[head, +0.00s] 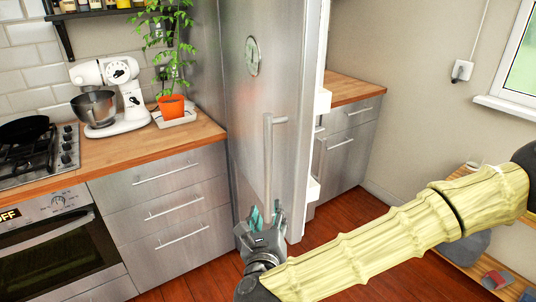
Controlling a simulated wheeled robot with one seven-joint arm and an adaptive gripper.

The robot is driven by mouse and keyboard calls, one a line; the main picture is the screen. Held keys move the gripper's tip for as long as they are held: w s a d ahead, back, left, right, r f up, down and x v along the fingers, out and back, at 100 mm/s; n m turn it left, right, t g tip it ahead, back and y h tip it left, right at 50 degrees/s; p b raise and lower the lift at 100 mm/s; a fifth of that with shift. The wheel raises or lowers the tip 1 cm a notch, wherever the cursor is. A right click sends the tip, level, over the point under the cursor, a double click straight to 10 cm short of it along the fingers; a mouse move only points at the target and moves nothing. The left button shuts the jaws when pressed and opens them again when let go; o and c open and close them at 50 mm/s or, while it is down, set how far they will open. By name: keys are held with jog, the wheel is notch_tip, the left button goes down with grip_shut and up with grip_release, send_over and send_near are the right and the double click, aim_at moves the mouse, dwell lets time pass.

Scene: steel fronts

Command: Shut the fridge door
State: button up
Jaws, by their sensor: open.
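The steel fridge door (245,95) stands ajar in the middle of the head view, with its white inner edge and shelf ends (322,102) showing on the right side. A vertical bar handle (268,160) runs down its front. My gripper (264,218) is open at the lower end of the handle, in front of the door's lower part. I cannot tell whether its fingers touch the handle or the door. The fridge interior is hidden behind the door.
A wooden counter (200,132) with drawers, a white mixer (122,90) and a potted plant (171,106) stands left of the fridge. Another counter (350,90) is behind on the right. Wooden floor (330,235) lies open right of the door. A low shelf (468,178) stands at right.

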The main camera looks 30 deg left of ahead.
aim_at(267, 157)
notch_tip(267, 157, up, 11)
jog(key=a+m+t, duration=0.2)
jog(key=m, duration=0.3)
jog(key=shift+h, duration=0.3)
jog(key=shift+f+p+x, duration=0.15)
jog(key=shift+p+x, duration=0.7)
jog(key=shift+x, duration=1.65)
jog(key=shift+f+p+x, duration=0.2)
jog(key=shift+p+x, duration=0.65)
jog(key=shift+x, duration=1.7)
grip_shut()
